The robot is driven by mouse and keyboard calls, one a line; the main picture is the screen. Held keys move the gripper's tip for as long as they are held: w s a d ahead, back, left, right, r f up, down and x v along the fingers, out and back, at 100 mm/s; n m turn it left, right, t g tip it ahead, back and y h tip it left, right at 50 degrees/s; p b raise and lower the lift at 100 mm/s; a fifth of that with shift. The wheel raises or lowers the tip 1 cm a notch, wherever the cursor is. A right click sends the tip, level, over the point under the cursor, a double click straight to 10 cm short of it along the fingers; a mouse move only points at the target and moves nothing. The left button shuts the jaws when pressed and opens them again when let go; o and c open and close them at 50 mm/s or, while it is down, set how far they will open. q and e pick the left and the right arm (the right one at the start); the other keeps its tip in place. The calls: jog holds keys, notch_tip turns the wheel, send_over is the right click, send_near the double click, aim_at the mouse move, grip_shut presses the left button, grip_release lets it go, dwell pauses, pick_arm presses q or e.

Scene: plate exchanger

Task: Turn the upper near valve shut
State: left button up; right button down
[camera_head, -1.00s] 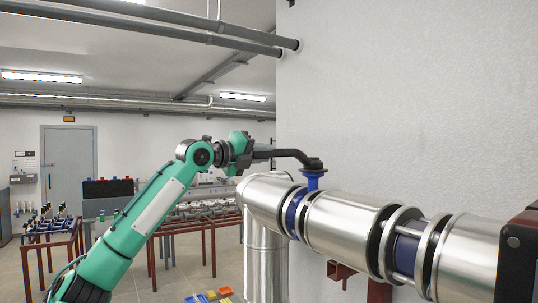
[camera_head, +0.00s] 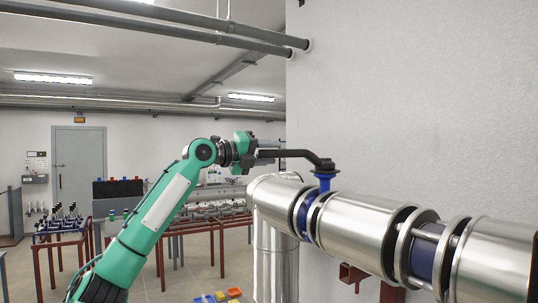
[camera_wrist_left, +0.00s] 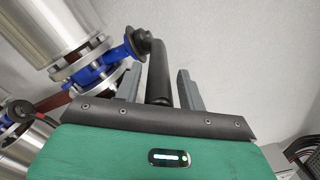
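The upper near valve has a blue stem (camera_head: 322,182) on the shiny metal pipe, with a black lever handle (camera_head: 300,154) on top. The lever reaches left from the stem, roughly level, towards my left gripper (camera_head: 268,156). In the left wrist view the lever (camera_wrist_left: 157,75) runs between the two grey fingers of my left gripper (camera_wrist_left: 160,88). Gaps show on both sides of it, so the fingers look open around the lever, not closed on it. The blue valve neck (camera_wrist_left: 112,55) shows at upper left there. My right gripper is not in view.
The thick metal pipe (camera_head: 350,225) with flanges crosses the right side, and a vertical pipe (camera_head: 276,262) drops below its left end. A white wall (camera_head: 420,110) stands close behind. Red-legged tables (camera_head: 190,235) stand farther back at left.

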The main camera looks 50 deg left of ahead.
pick_arm(q)
jog(key=shift+w+a+f, duration=0.1)
jog(key=shift+f, duration=0.05)
jog(key=shift+s+b, duration=0.35)
jog(key=s+a+b, duration=0.2)
jog(key=s+b, duration=0.5)
jog(key=s, duration=0.6)
